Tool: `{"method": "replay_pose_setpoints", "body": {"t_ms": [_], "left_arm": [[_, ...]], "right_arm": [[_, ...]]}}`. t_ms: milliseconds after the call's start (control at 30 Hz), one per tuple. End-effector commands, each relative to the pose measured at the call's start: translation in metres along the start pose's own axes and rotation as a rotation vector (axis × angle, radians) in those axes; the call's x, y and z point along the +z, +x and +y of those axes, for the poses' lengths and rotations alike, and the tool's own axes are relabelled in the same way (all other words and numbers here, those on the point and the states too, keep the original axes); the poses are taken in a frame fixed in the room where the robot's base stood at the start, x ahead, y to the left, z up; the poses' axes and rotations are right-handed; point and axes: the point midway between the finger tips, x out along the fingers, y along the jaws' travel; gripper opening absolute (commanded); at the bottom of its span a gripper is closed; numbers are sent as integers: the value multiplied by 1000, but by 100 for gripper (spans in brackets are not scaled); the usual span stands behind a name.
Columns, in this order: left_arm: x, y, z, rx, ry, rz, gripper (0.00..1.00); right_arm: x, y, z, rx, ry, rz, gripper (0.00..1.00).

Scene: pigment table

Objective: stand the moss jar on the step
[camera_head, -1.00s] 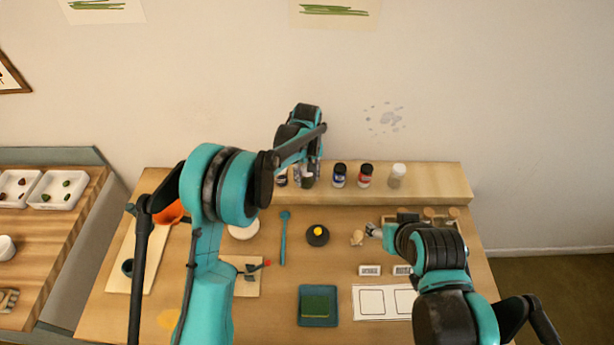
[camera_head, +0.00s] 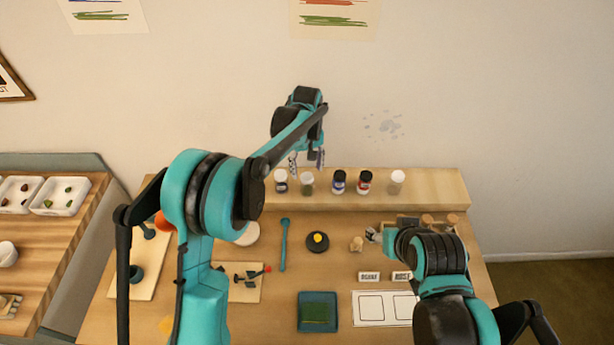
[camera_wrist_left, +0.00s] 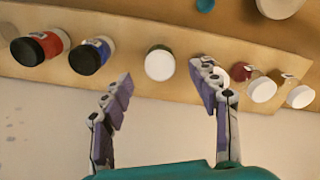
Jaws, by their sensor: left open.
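The moss jar (camera_head: 307,185), green with a white lid, stands upright on the pale wooden step (camera_head: 433,188) at the back of the table. In the left wrist view the jar (camera_wrist_left: 160,64) shows between and beyond the fingertips, with its white lid facing the camera. My left gripper (camera_head: 307,161) is open and empty just above the jar, apart from it; its two spread fingers also show in the left wrist view (camera_wrist_left: 163,80). My right gripper (camera_head: 375,234) is low over the right of the table, mostly hidden by its own arm.
A dark jar with a white lid (camera_head: 281,182) stands close left of the moss jar. A blue jar (camera_head: 339,182), a red jar (camera_head: 364,183) and a white-lidded jar (camera_head: 396,183) stand to its right. The step's far right end is free.

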Motion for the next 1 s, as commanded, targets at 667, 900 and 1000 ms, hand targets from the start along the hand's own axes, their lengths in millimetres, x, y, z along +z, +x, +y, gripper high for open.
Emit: {"method": "replay_pose_setpoints", "body": {"t_ms": [667, 900, 1000], "left_arm": [[13, -78, -36, 40, 41, 58, 60], [58, -130, -116, 111, 145, 211, 60], [82, -140, -149, 129, 189, 281, 60]], "right_arm": [[-4, -5, 0, 0, 0, 0, 58], [-4, -5, 0, 0, 0, 0, 58], [-4, -5, 0, 0, 0, 0, 58]]}}
